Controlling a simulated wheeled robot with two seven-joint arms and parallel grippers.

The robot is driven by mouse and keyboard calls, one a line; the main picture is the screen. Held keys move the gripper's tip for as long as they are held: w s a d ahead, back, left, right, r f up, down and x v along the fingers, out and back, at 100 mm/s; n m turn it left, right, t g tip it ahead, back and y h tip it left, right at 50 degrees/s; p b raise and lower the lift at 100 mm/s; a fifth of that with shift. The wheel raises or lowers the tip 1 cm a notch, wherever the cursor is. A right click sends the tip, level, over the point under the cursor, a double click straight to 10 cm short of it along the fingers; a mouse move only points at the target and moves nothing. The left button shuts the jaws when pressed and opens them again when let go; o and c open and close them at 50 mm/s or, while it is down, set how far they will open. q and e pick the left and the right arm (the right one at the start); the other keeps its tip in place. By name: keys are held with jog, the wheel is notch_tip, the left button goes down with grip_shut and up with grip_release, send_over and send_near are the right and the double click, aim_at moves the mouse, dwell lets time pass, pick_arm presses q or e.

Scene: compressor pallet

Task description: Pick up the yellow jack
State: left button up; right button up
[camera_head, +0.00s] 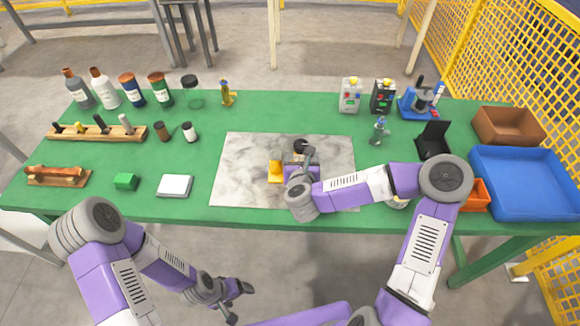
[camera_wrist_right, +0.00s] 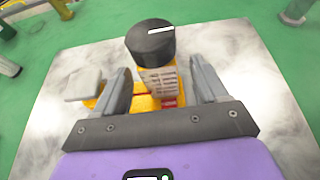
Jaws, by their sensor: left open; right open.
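The yellow jack (camera_head: 275,171) sits on the grey-white marbled mat (camera_head: 240,155) in the middle of the green table. In the right wrist view the jack (camera_wrist_right: 146,103) shows a yellow body with a red patch, a round black top and a grey pad at its left. My right gripper (camera_head: 304,156) is over it, pointing down. In the right wrist view my right gripper (camera_wrist_right: 160,70) is open, its fingers on either side of the jack, apparently not closed on it. My arm hides part of the jack in the head view. My left gripper (camera_head: 232,299) is open and empty, below the table's front edge.
Bottles (camera_head: 131,92) and a wooden rack (camera_head: 97,132) stand at the left. Two switch boxes (camera_head: 350,96) are at the back right. A blue bin (camera_head: 530,180), brown box (camera_head: 508,126) and orange bin (camera_head: 475,195) fill the right end. The mat's left half is clear.

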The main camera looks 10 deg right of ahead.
jog(key=shift+w+d+f, duration=0.1)
jog(key=shift+w+f, duration=0.05)
jog(key=shift+w, duration=0.4)
grip_shut()
